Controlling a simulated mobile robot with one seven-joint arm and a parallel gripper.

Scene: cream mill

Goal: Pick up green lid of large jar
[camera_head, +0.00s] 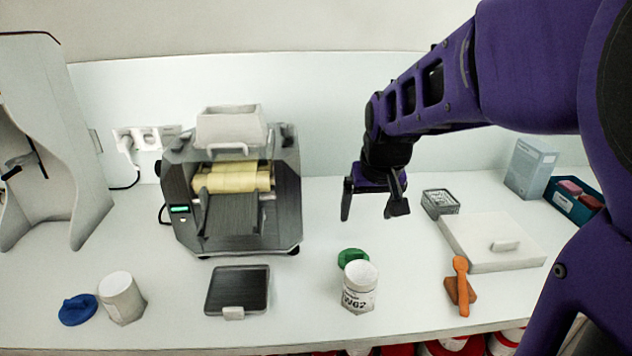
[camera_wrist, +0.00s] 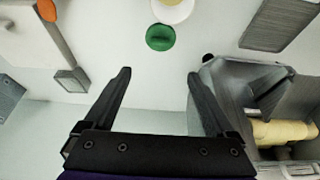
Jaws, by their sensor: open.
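The green lid (camera_head: 353,257) lies on the white counter, just behind a white jar (camera_head: 360,290) with a printed label. In the wrist view the green lid (camera_wrist: 160,37) is at the top centre, beside the white jar (camera_wrist: 172,10), which is cut by the frame edge. My gripper (camera_head: 376,215) is open and empty, above the counter and behind the lid. In the wrist view its two fingers (camera_wrist: 158,95) are spread wide, with only counter between them. A second white jar (camera_head: 121,298) stands at the left with a blue lid (camera_head: 77,309) next to it.
A roller mill (camera_head: 245,195) stands left of my gripper. A dark flat scale (camera_head: 238,290) lies in front of it. A wire basket (camera_head: 440,202), a white flat box (camera_head: 491,242) and an orange spatula (camera_head: 461,284) are to the right. The counter around the green lid is mostly clear.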

